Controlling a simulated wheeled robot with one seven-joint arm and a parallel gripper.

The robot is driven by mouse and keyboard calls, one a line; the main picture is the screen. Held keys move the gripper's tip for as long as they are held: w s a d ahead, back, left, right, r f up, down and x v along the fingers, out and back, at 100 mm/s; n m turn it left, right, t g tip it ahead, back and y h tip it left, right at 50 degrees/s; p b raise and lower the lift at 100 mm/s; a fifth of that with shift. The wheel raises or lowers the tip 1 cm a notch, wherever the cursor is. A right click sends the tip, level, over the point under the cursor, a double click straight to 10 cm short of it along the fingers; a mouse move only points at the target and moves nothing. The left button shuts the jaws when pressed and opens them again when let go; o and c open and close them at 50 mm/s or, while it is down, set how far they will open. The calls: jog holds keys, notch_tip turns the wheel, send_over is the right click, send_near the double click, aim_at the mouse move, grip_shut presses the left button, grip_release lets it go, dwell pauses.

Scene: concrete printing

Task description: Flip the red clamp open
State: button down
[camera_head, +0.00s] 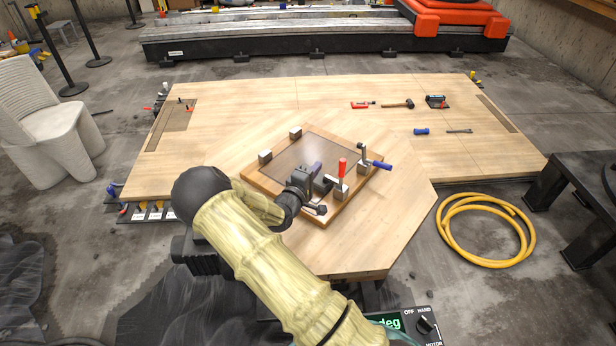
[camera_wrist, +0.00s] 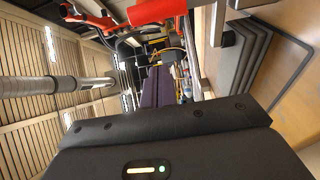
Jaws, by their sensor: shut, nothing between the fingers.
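The red clamp (camera_head: 342,168) stands at the right front part of a framed board on the table, its red handle upright above a grey metal block. A red handle (camera_wrist: 155,10) also shows at the top of the wrist view, beside the fingers. My gripper (camera_head: 322,183) is just left of the red clamp, low over the board. Its dark purple fingers (camera_wrist: 157,85) are together and hold nothing. I cannot tell whether they touch the clamp. My gripper and wrist hide the clamp's left side and part of the board.
A blue-handled clamp (camera_head: 376,164) stands close to the right of the red one. Grey blocks (camera_head: 265,156) sit on the board's rim (camera_head: 262,186). A hammer (camera_head: 398,104) and other tools lie farther back on the table (camera_head: 250,105). A yellow hose (camera_head: 447,232) lies on the floor.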

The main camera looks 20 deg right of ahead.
jog(key=d, duration=0.2)
jog(key=s+d+p, duration=0.1)
jog(key=d, duration=0.1)
jog(key=shift+d, duration=0.2)
jog(key=shift+a, duration=0.1)
